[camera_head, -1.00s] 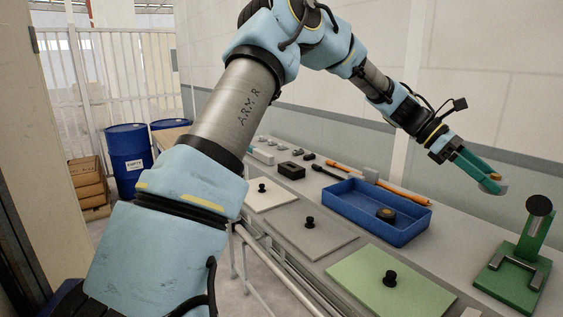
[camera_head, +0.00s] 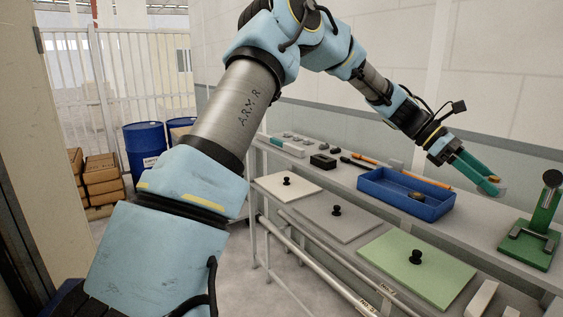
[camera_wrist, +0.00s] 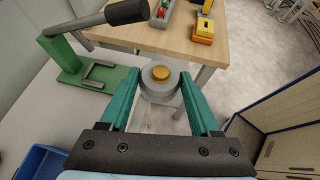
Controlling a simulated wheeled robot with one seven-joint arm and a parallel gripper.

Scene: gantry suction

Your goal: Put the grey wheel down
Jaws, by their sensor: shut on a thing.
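My gripper (camera_wrist: 160,92) has green fingers, and they are shut on the grey wheel (camera_wrist: 146,76), a round grey disc with a yellow-brown centre. In the wrist view the wheel sits between the fingertips, held in the air. In the head view my gripper (camera_head: 495,187) is above the bench, between the blue tray and the green stand, and the wheel shows only slightly at the fingertips.
A blue tray (camera_head: 373,199) holding a dark round thing stands on the grey bench. A green stand (camera_head: 541,228) with a black-ended post is at the right. Below are knobbed panels, including a green one (camera_head: 438,277). The wrist view shows a wooden table (camera_wrist: 232,42).

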